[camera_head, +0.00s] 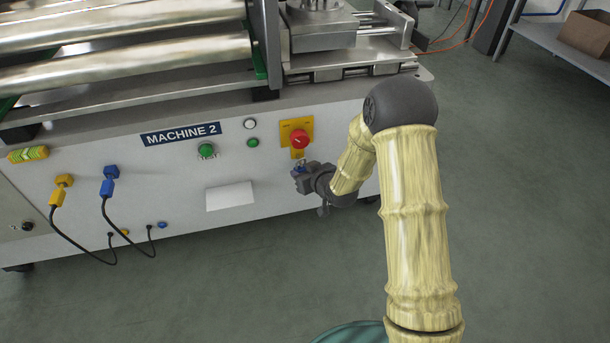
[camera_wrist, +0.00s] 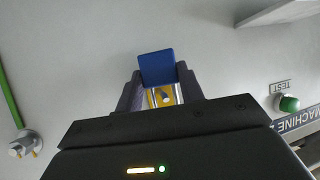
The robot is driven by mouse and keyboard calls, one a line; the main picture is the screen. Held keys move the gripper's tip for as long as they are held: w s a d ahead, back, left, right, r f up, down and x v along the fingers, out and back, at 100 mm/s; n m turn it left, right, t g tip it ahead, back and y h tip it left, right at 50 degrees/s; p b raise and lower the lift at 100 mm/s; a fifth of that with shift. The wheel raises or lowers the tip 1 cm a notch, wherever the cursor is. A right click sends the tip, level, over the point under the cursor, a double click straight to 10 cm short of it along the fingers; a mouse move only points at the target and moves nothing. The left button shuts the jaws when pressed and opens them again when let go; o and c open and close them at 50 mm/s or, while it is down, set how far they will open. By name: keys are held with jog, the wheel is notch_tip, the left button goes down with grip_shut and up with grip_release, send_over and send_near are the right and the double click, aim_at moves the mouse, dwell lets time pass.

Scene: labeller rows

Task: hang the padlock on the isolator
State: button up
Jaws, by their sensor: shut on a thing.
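The isolator (camera_head: 299,140) is a red knob on a yellow plate on the machine's front, with a yellow tab pointing down. My gripper (camera_head: 301,178) is just below that tab, close to the panel. In the wrist view my gripper (camera_wrist: 161,88) is shut on the padlock (camera_wrist: 157,67), which has a blue body and a silver shackle. A yellow part with a dark spot shows between the shackle's legs. I cannot tell whether the shackle is through the tab or only in front of it. In the head view little of the padlock shows.
The MACHINE 2 label (camera_head: 181,134), a green button (camera_head: 206,150) and a blank white plate (camera_head: 230,196) lie left of the isolator. Yellow (camera_head: 57,195) and blue (camera_head: 106,187) plugs with hanging black cables are at the far left.

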jog(key=shift+w+a+f, duration=0.2)
jog(key=shift+w+f, duration=0.3)
jog(key=shift+w, duration=0.05)
dwell(0.4)
jog(key=o, duration=1.2)
jog(key=shift+c, duration=0.2)
jog(key=p+v, duration=0.7)
jog(key=v, duration=1)
jog(key=shift+s+d, duration=0.2)
